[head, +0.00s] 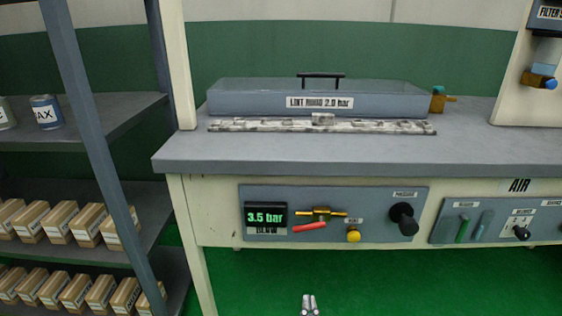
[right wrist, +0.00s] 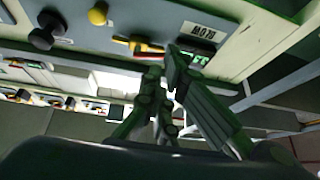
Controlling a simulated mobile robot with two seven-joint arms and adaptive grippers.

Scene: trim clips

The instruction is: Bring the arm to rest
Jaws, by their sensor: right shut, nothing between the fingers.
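My right gripper (head: 309,304) shows only as its fingertips at the bottom edge of the head view, in front of the bench and below its front panel. Its fingers are together with nothing between them. In the right wrist view the fingers (right wrist: 168,75) point up toward the panel, and they look apart from it. My left gripper is in neither view.
The workbench (head: 290,148) carries a clear-lidded box (head: 250,100) and a pale strip (head: 260,126). Its front panel (head: 375,225) has a 3.5 bar display, a red-handled valve (head: 310,227), a yellow button (head: 353,235) and a black knob (head: 404,218). A shelf rack (head: 90,120) stands left.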

